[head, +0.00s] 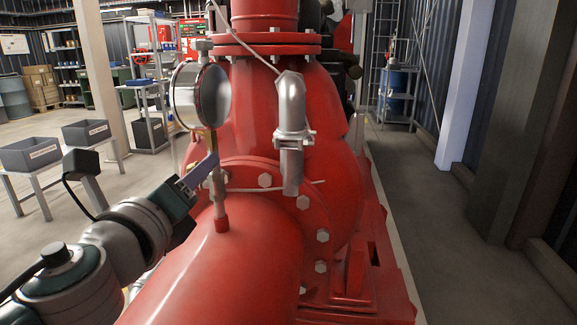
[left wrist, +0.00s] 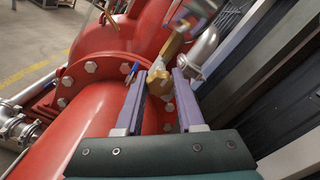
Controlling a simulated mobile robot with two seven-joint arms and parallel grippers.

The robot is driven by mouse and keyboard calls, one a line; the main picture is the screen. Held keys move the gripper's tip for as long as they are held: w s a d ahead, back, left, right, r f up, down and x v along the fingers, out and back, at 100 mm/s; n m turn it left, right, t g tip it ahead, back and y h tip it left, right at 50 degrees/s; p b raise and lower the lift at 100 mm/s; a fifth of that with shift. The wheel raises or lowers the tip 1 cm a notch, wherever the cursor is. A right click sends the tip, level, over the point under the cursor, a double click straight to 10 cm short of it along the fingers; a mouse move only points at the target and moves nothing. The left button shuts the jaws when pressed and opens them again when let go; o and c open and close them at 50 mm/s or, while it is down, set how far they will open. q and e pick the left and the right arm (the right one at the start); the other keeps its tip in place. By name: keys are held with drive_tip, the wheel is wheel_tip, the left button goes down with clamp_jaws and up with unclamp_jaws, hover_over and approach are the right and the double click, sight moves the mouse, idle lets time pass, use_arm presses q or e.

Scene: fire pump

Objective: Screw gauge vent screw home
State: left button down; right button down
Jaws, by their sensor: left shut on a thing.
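The round pressure gauge (head: 200,95) stands on a thin stem above the red pipe in the head view. A brass fitting (head: 207,140) sits just below it. My left gripper (head: 212,160) reaches in from the left at this fitting. In the left wrist view, brass hex-shaped metal (left wrist: 158,82) lies between the tips of its two purple-grey fingers (left wrist: 160,72). The left gripper is shut on what looks like the gauge vent screw there. The screw's thread and seating are hidden. My right gripper is not in view.
The red pump casing (head: 330,110) and bolted flange (head: 250,172) stand close behind the gripper. A grey metal elbow (head: 291,105) hangs right of the gauge. A blue-handled part (left wrist: 133,70) is near the fingers. Grey bins (head: 30,153) stand at left; the floor at right is clear.

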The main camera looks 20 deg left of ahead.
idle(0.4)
use_arm(q)
drive_tip(key=c, duration=0.5)
unclamp_jaws()
drive_tip(key=b+v, duration=0.1)
drive_tip(key=v, duration=0.9)
drive_tip(key=shift+w, duration=0.1)
